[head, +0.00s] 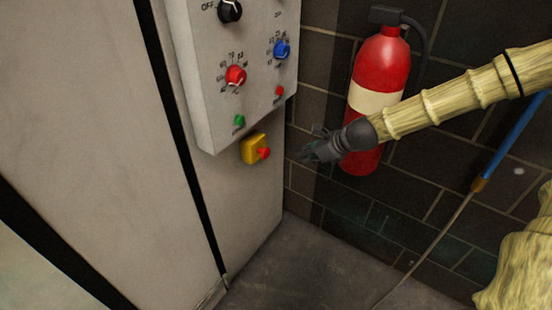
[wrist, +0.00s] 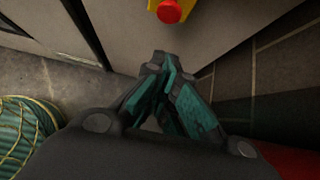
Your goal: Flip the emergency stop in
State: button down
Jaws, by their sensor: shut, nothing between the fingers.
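The emergency stop is a yellow box with a red button (head: 252,148) on the side of the grey booth, just below the control panel. In the wrist view its red button (wrist: 169,11) shows at the top edge, with the box partly cut off. My gripper (head: 305,154) is to the right of the button in the head view, at about the same height and apart from it. In the wrist view the shut, empty fingers (wrist: 163,62) point toward the booth wall below the button, with a gap between.
The control panel (head: 205,90) with red, blue and black knobs sits above the stop. A red fire extinguisher (head: 384,62) hangs on the dark tiled wall behind my arm. A blue-handled wand (head: 522,125) leans at the right. Grey floor (head: 300,270) below is clear.

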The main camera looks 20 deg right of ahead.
aim_at(263, 152)
dwell(0.4)
jog(key=w+a+r+x, duration=0.1)
jog(key=r+x, duration=0.1)
jog(key=x, duration=1)
jog(key=shift+w+a+f, duration=0.25)
jog(key=shift+w+a, duration=0.05)
jog(key=shift+w, duration=0.3)
jog(key=shift+w, duration=0.1)
